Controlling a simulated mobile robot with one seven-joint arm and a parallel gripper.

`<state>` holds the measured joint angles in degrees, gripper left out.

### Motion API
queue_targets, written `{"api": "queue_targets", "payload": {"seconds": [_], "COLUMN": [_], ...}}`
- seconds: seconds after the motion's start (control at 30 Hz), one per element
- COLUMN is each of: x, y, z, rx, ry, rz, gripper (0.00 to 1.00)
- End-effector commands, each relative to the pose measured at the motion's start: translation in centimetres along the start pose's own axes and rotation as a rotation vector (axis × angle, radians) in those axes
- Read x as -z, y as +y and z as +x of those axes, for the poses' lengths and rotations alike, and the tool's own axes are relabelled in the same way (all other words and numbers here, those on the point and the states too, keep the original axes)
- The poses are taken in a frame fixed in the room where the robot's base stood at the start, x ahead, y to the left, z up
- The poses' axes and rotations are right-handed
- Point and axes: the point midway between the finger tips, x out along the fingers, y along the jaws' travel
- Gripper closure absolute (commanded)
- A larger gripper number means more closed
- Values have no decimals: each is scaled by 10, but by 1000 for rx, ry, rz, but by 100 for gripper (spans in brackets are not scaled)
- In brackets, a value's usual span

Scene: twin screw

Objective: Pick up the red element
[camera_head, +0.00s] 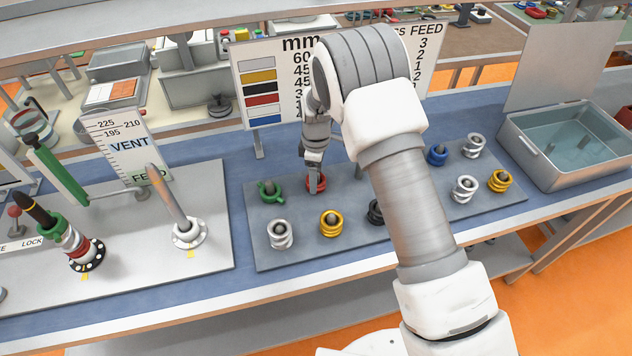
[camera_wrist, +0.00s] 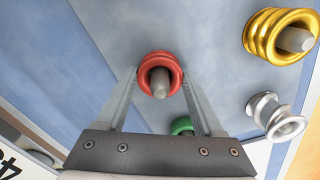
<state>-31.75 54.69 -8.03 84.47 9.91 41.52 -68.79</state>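The red element (camera_head: 316,184) is a ringed red piece on a grey peg of the grey plate (camera_head: 300,245). In the head view my gripper (camera_head: 314,172) points down over it and hides part of it. In the wrist view the red element (camera_wrist: 147,66) lies between the two spread fingertips of my gripper (camera_wrist: 159,78), one finger on each side. The tips are close to its sides; I cannot tell whether they touch it. The peg's end shows through its middle.
A green element (camera_head: 266,192) stands just left of the red one. White (camera_head: 281,240) and yellow (camera_head: 331,229) elements stand in front. Blue (camera_head: 437,155), white and yellow ones stand to the right. A sign (camera_head: 262,88) rises behind; a metal bin (camera_head: 520,150) is at right.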

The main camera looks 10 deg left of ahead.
Motion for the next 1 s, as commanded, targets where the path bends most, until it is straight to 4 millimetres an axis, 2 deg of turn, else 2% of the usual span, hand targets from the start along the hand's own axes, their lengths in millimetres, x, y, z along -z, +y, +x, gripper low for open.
{"api": "queue_targets", "payload": {"seconds": [0.03,0.37,0.67,0.77,1.0], "x": [0,0,0,1,0], "y": [0,0,1,1,2], "z": [0,0,-5,-17,-63], "rx": [0,0,-1,-4,-5], "ry": [0,0,1,3,4], "rz": [0,0,0,0,1], "gripper": [42,100,100,100,100]}}
